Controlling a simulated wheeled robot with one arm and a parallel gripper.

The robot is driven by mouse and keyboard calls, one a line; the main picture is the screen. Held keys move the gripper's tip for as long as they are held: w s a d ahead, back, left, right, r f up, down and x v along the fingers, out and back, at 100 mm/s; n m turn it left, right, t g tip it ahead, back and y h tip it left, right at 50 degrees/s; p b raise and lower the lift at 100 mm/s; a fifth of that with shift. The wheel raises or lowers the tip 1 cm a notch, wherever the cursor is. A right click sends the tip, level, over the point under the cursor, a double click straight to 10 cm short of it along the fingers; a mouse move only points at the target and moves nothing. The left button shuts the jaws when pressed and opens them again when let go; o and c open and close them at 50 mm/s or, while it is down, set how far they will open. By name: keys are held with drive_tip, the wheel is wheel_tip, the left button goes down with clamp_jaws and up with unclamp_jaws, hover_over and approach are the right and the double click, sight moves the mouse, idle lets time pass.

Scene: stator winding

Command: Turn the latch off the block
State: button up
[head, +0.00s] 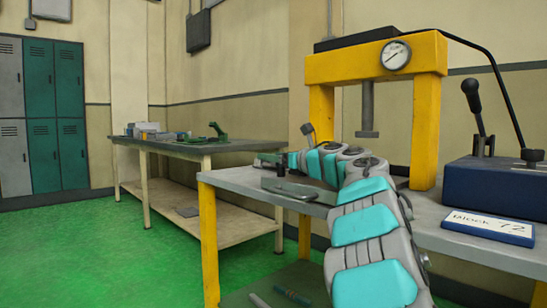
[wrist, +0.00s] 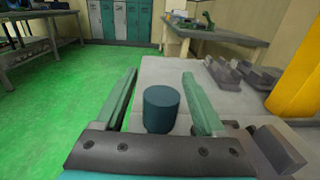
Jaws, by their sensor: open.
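My gripper (wrist: 160,76) is open, with two green fingers spread wide. A dark teal cylinder (wrist: 162,110) stands upright on the grey bench top between the fingers in the wrist view, with a gap on each side. Grey stepped pieces (wrist: 237,76) stand in a row to the right of the fingers; I cannot tell which part is the latch and which the block. In the head view my arm reaches over the bench to the left, and flat dark pieces (head: 296,192) lie near the bench's front edge.
A yellow press (head: 427,120) with a gauge stands on the grey bench (head: 450,213). Another table (head: 225,148) stands behind. Green floor (head: 110,240) is clear at the left.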

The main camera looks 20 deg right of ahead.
drive_tip(key=v, duration=0.7)
drive_tip(key=shift+s, duration=0.3)
drive_tip(key=shift+r, duration=0.1)
